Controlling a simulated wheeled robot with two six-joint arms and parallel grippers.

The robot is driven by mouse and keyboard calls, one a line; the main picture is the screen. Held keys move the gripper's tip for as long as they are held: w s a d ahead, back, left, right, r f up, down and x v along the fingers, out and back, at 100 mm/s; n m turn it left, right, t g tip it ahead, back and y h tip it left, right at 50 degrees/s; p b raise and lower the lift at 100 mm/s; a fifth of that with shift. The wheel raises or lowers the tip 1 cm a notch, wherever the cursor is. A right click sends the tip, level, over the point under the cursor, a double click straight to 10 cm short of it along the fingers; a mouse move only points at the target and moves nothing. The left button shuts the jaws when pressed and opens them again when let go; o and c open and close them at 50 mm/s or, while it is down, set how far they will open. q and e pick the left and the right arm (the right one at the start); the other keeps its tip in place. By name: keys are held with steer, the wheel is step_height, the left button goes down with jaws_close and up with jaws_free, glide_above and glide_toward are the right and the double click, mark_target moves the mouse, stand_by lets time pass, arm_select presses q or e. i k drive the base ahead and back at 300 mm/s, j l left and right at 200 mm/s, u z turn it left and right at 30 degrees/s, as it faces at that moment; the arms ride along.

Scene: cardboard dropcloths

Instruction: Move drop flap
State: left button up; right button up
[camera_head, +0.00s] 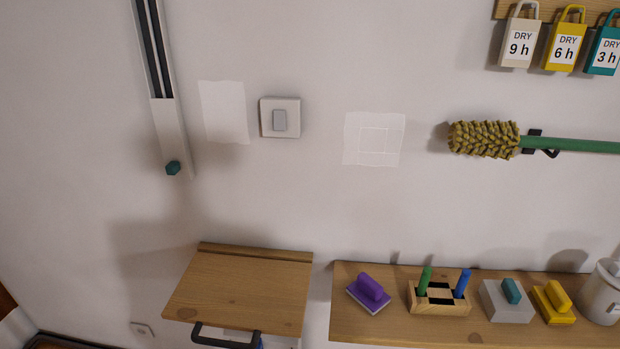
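The wooden flap (238,288) is at the lower left of the middle, against the white wall. A narrow wooden strip (256,252) runs along its back edge at the wall. The flap's broad face shows from above, and it appears to stand out from the wall. A black bar handle (226,339) is at its front edge. What lies under the flap is mostly hidden. Neither of my grippers is in view.
Right of the flap, across a narrow gap, a wooden shelf (390,328) holds a purple-handled block (369,291), a pen holder (440,304), and other blocks. A wall switch (280,118) and a roller (484,139) are above.

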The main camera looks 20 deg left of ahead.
mark_target(258, 296)
steer(key=u, duration=1.3)
